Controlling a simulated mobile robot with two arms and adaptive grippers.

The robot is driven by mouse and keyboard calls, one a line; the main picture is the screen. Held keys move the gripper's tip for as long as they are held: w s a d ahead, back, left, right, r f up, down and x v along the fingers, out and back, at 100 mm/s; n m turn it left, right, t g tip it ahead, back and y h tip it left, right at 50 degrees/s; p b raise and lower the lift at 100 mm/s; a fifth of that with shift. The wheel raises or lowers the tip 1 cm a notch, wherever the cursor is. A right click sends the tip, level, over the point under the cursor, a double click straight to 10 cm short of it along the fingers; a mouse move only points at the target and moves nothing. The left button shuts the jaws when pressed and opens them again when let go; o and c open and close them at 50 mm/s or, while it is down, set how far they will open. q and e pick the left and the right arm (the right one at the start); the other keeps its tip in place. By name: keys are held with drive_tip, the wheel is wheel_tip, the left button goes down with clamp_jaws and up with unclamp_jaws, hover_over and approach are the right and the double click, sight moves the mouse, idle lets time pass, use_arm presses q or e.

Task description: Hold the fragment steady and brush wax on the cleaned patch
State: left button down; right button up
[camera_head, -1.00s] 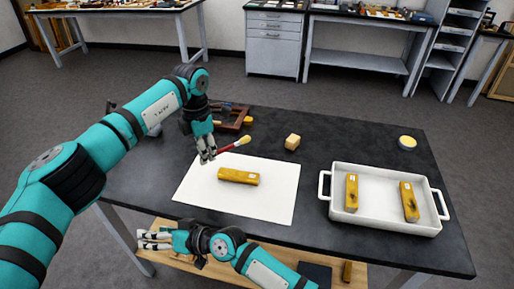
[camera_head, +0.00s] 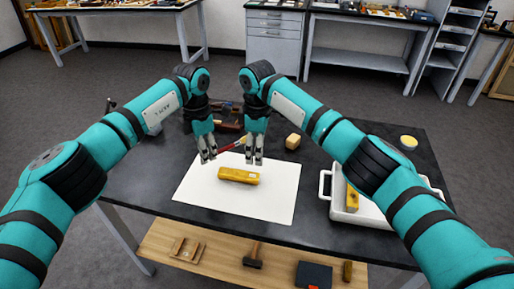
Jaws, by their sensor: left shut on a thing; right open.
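The gilt fragment (camera_head: 239,175) is a yellow-gold bar with a small pale mark near its right end. It lies flat on a white sheet (camera_head: 270,205) on the dark table. I cannot make out a cleaned patch. My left gripper (camera_head: 208,157) is shut on a thin brush (camera_head: 226,147) with a red part, above the sheet's back edge. The brush's far end is hidden behind my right gripper. My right gripper (camera_head: 255,160) is open and empty, pointing down just behind the fragment and apart from it. A round tin with yellow content (camera_head: 408,142) stands at the back right.
A white tray (camera_head: 325,188) at the right holds a gilt piece (camera_head: 352,199); my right arm covers much of it. A tan block (camera_head: 293,141) sits behind the sheet. Brown objects lie behind my grippers. A lower shelf (camera_head: 215,262) holds a hammer (camera_head: 253,257).

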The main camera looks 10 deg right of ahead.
sight(257, 177)
wheel_tip(257, 177, down, 12)
drive_tip(key=shift+r, duration=0.1)
idle(0.4)
drive_tip(key=shift+c, duration=0.2)
clamp_jaws()
